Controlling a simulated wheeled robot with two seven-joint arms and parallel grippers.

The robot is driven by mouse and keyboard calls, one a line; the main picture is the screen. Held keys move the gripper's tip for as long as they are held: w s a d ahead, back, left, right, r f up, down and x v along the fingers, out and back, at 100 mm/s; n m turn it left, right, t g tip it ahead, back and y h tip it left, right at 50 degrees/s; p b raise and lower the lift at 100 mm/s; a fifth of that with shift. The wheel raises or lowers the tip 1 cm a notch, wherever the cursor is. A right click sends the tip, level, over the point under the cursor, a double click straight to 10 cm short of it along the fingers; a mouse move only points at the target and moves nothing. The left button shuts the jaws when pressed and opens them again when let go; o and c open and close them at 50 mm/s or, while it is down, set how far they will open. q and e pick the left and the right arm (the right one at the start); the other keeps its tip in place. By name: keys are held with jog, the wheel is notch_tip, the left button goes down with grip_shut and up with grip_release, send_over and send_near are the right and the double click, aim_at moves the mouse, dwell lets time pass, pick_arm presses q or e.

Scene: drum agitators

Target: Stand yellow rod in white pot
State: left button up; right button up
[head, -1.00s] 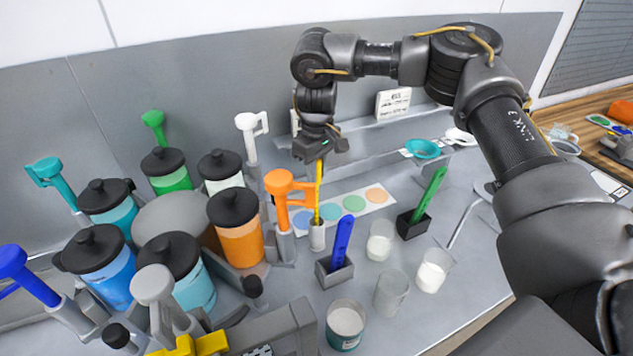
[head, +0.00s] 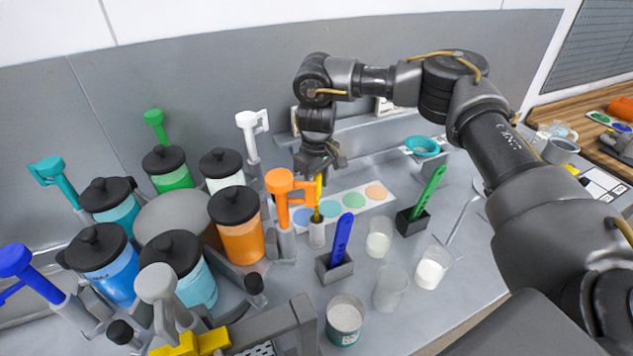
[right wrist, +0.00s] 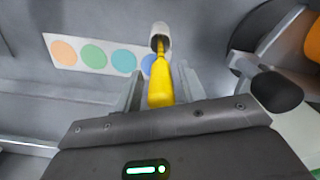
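The yellow rod (head: 318,190) is upright between the fingers of my right gripper (head: 320,170), with its lower end at the mouth of the white pot (head: 317,235). In the right wrist view the rod (right wrist: 161,88) lies between the two fingers (right wrist: 160,82), and its thin end goes into the opening of the pot (right wrist: 160,32). The fingers look shut on the rod, though contact is hard to see. How deep the tip sits is hidden.
An orange agitator handle (head: 279,185) stands just left of the rod. A blue rod (head: 342,238) in a grey holder and several beakers stand in front. A card with coloured dots (head: 355,201) lies behind. Lidded jars crowd the left side.

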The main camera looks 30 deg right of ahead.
notch_tip(320, 180, up, 11)
jog(key=b, duration=0.3)
jog(key=shift+r, duration=0.7)
